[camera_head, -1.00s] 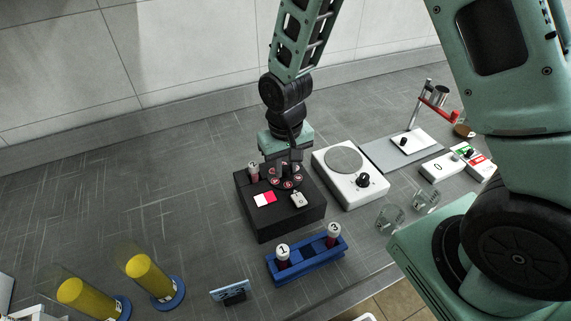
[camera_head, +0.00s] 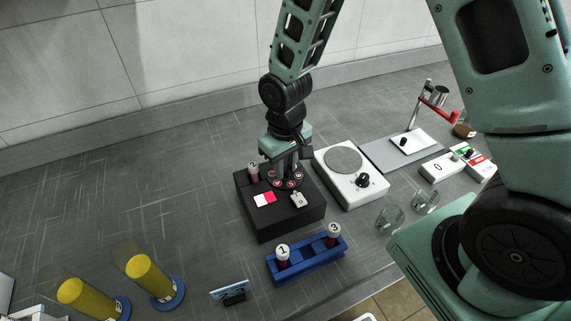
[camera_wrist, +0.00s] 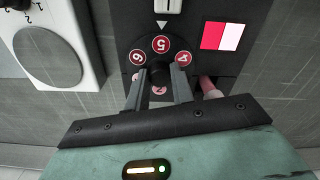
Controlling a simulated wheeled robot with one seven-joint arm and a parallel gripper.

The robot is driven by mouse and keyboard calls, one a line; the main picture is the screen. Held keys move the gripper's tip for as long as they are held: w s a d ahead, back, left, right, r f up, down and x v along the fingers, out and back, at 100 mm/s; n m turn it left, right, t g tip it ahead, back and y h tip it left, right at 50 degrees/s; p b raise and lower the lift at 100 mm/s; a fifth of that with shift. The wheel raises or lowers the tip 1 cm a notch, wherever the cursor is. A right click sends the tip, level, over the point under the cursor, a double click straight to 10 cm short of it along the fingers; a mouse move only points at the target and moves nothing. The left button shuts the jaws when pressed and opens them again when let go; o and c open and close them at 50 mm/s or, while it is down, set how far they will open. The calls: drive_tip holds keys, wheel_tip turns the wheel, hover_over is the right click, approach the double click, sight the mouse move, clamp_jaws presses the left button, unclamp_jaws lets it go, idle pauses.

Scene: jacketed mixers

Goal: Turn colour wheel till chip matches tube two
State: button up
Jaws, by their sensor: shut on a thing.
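The black comparator box (camera_head: 282,222) carries a dark colour wheel (camera_head: 291,184) with numbered red discs. My gripper (camera_head: 286,172) points down over the wheel. In the wrist view its fingers (camera_wrist: 157,76) are shut on the wheel's black central knob (camera_wrist: 155,72). The window (camera_wrist: 222,36) shows strong red beside pale pink; the halves clearly differ. Tube two (camera_head: 253,172) stands in the box behind the window.
A blue rack (camera_head: 306,262) in front holds tubes 1 (camera_head: 283,256) and 3 (camera_head: 333,236), with a gap between. A white stirrer plate (camera_head: 350,184) stands close right of the box. Yellow cylinders (camera_head: 150,275) stand front left. The bench left of the box is clear.

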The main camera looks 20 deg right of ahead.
sight(286, 168)
drive_tip(key=o, duration=1)
drive_tip(key=shift+r, duration=0.15)
wheel_tip(286, 168, up, 17)
drive_tip(key=shift+r+b, duration=0.1)
drive_tip(key=shift+b, duration=0.75)
drive_tip(key=s+a+n, duration=0.1)
drive_tip(key=s+a, duration=0.1)
drive_tip(key=s, duration=0.4)
drive_tip(key=s+a+f+n, duration=0.1)
drive_tip(key=s+a+n, duration=0.1)
drive_tip(key=s, duration=0.5)
drive_tip(key=s+a+f+n, duration=0.1)
drive_tip(key=s+a, duration=0.1)
drive_tip(key=s, duration=0.5)
drive_tip(key=shift+s+a+f+n+y, duration=0.1)
drive_tip(key=shift+a+f+n+y, duration=0.1)
drive_tip(key=shift+n+y, duration=0.15)
